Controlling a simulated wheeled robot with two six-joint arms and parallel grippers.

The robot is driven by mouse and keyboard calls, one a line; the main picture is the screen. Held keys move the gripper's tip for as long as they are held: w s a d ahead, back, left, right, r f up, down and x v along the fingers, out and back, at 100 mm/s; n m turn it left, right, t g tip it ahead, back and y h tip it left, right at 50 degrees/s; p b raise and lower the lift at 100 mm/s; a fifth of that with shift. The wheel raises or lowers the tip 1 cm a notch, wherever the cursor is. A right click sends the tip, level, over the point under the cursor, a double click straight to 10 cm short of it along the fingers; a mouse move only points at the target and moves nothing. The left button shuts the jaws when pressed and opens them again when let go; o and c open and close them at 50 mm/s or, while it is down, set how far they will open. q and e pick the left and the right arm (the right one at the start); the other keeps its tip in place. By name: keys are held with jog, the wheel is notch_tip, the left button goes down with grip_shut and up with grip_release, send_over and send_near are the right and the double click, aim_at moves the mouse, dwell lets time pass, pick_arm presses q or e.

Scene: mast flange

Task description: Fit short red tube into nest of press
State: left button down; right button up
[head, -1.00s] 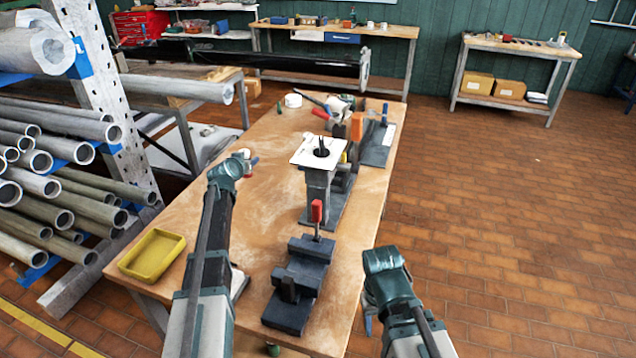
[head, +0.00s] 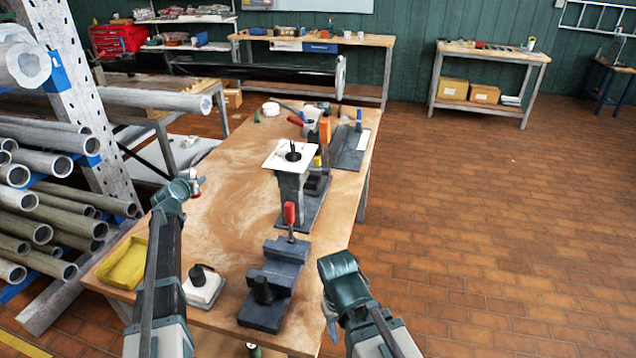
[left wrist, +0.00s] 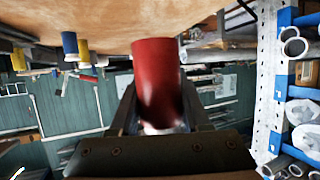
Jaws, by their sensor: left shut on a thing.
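The short red tube (left wrist: 157,78) stands out between the fingers of my left gripper (left wrist: 158,122) in the left wrist view, its far end free. In the head view, my left gripper (head: 196,184) is above the left part of the table, small and with a hint of red. It is left of and apart from a pedestal with a white top plate (head: 276,163) and a dark stepped fixture (head: 270,272) with an upright red-tipped handle (head: 289,213). I cannot tell for sure which is the press, and no nest shows clearly. My right arm's fingertips are not clearly seen.
A yellow tray (head: 122,264) lies at the table's left edge. A white base with a dark knob (head: 202,288) stands beside my left arm. Clamps and a dark plate (head: 351,148) are at the far end. A pipe rack (head: 100,130) stands left. The table's middle left is bare.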

jog(key=shift+r, duration=0.1)
jog(key=shift+r+p, duration=1.2)
jog(key=shift+p, duration=0.1)
jog(key=shift+r, duration=0.1)
